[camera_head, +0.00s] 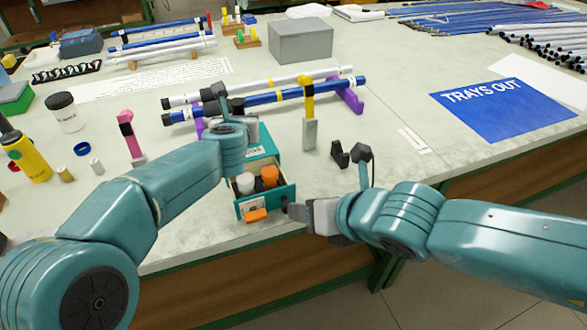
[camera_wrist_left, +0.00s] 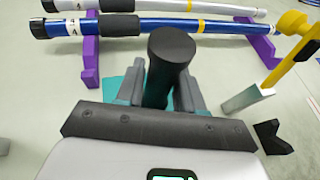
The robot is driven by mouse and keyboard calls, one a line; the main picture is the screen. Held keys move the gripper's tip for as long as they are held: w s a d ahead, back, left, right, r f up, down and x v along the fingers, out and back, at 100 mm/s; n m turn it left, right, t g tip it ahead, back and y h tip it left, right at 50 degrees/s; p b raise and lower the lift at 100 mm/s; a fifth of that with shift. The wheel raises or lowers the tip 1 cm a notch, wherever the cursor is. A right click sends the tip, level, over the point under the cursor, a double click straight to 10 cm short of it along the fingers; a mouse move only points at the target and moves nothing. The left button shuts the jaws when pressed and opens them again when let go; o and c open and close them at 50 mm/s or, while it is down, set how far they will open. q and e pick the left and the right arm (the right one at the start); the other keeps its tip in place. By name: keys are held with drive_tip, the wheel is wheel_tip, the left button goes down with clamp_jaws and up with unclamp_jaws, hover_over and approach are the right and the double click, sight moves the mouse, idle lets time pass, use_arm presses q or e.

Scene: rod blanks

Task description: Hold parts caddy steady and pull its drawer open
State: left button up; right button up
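The teal parts caddy (camera_head: 264,150) stands near the front edge of the table, partly hidden by my left arm. Its drawer (camera_head: 281,197) is out toward the front edge, showing white, dark and orange pieces inside. An orange pull (camera_head: 256,215) is on the drawer front. My left gripper (camera_wrist_left: 160,92) is above the caddy, its fingers on both sides of a black upright post (camera_wrist_left: 171,50) and apparently closed on it. Teal caddy top (camera_wrist_left: 108,90) shows beside the fingers. My right gripper (camera_head: 290,210) is just right of the drawer front, apart from the pull; its finger opening is unclear.
White and blue rods (camera_head: 290,95) lie on purple supports behind the caddy. A yellow-topped tool on a metal block (camera_head: 310,134) and a black bracket (camera_head: 340,154) stand to the right. A pink tool (camera_head: 127,130) stands left.

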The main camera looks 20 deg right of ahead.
use_arm(q)
drive_tip(key=o, duration=0.3)
